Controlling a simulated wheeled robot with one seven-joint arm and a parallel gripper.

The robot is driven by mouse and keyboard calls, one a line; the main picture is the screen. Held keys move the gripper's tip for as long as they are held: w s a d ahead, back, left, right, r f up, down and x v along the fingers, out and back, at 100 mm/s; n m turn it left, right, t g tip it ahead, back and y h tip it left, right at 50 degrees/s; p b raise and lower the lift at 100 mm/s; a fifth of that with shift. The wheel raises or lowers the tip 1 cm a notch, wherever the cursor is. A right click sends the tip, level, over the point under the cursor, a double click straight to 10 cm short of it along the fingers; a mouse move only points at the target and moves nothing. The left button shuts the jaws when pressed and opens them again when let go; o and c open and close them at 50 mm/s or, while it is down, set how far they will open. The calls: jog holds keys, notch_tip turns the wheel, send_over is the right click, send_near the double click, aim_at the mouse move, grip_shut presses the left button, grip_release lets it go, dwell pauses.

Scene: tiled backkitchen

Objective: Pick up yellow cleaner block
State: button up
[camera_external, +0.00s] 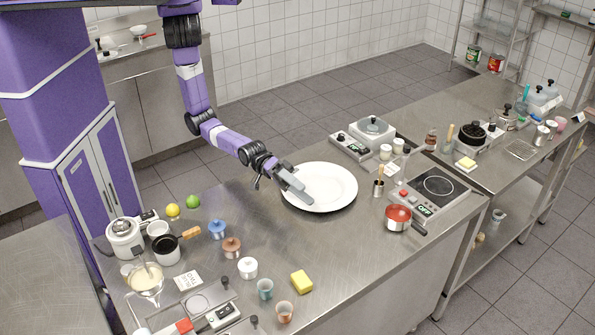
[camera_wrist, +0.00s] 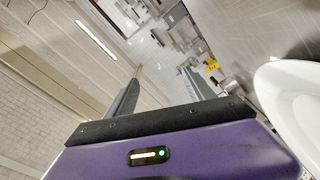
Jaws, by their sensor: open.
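The yellow cleaner block (camera_external: 301,281) lies on the steel counter (camera_external: 345,265) near its front edge in the external view. My gripper (camera_external: 300,190) is open and empty above the counter, by the left rim of the white plate. It is well behind the block and apart from it. In the wrist view the two fingers of my gripper (camera_wrist: 163,70) stand apart with nothing between them. A small yellow item (camera_wrist: 212,65) shows beyond the right finger; I cannot tell whether it is the block.
The white plate (camera_external: 340,187) is beside my gripper and shows at the right of the wrist view (camera_wrist: 290,100). A white lidded pot (camera_external: 248,268), a teal cup (camera_external: 265,289) and a copper-coloured cup (camera_external: 285,311) stand left of the block. The counter right of the block is clear.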

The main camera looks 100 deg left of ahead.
aim_at(298, 273)
jog(key=d+f+n+g+p, duration=0.1)
jog(key=d+f+n+g, duration=0.2)
jog(key=d+n, duration=1.15)
jog(key=f+n+g, duration=0.1)
jog(key=f+n, duration=0.1)
jog(key=d+f+n+g+y, duration=0.1)
jog(key=f+n, duration=0.1)
jog(key=f, duration=0.1)
jog(key=shift+s+d+f, duration=0.2)
jog(key=shift+s+f+n, duration=0.15)
jog(key=shift+f+n, duration=0.1)
jog(key=shift+n, duration=0.8)
jog(key=shift+w+d+f+n, duration=0.25)
jog(key=shift+w+d+n, duration=0.1)
jog(key=shift+d, duration=0.1)
jog(key=shift+s+b+x, duration=0.25)
jog(key=shift+b+x, duration=0.1)
jog(key=shift+x, duration=2.95)
jog(key=shift+d, duration=0.15)
jog(key=shift+c, duration=0.4)
grip_shut()
